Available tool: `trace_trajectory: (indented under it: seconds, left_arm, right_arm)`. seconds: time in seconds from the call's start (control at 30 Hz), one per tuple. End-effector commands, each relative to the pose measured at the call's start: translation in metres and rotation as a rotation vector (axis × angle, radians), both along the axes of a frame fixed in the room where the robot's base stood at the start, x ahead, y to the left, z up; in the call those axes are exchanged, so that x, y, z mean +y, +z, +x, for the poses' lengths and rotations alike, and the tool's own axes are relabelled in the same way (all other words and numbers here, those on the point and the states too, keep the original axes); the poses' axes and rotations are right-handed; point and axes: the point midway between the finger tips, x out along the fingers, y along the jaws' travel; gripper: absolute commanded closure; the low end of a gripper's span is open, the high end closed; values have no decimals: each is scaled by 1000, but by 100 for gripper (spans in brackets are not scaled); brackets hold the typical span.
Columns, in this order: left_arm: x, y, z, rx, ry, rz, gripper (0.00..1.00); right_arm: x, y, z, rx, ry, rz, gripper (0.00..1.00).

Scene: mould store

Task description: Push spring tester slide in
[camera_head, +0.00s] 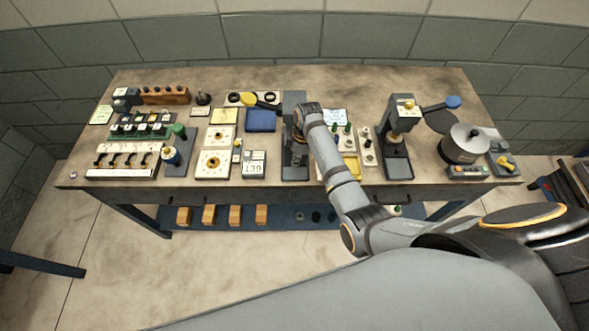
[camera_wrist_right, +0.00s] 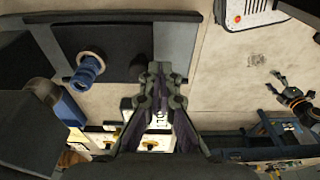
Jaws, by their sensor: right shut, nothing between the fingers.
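A dark upright device (camera_head: 293,105) with a long base stands mid-bench and is probably the spring tester. My right arm hides part of it, and I cannot make out its slide. My right gripper (camera_wrist_right: 160,75) is shut and empty in the wrist view. In that view a blue round knob (camera_wrist_right: 90,66) sticks out from a dark panel (camera_wrist_right: 118,42), left of the fingertips and apart from them. I cannot tell whether it belongs to the slide. My left gripper (camera_wrist_right: 276,83) shows at the right of the wrist view, with its fingers apart and empty.
A blue square (camera_head: 261,120) and a display box (camera_head: 253,164) lie left of the device. To its right are a yellow tray (camera_head: 350,166), a press (camera_head: 397,150) with a blue-knobbed lever, and a round metal pot (camera_head: 465,145). The front bench strip is mostly clear.

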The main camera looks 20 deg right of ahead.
Motion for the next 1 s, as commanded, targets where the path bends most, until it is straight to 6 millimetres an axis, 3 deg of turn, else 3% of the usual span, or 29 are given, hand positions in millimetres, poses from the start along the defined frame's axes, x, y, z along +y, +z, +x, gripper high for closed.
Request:
trace_trajectory:
  seconds: [0.7, 1.0]
  left_arm:
    - [0, -17, 0, 0, 0, 0, 36]
    - [0, 3, 0, 0, 0, 0, 36]
  right_arm:
    - [-9, -1, 31, -2, 0, -1, 100]
    - [-7, 10, 23, 0, 0, 0, 100]
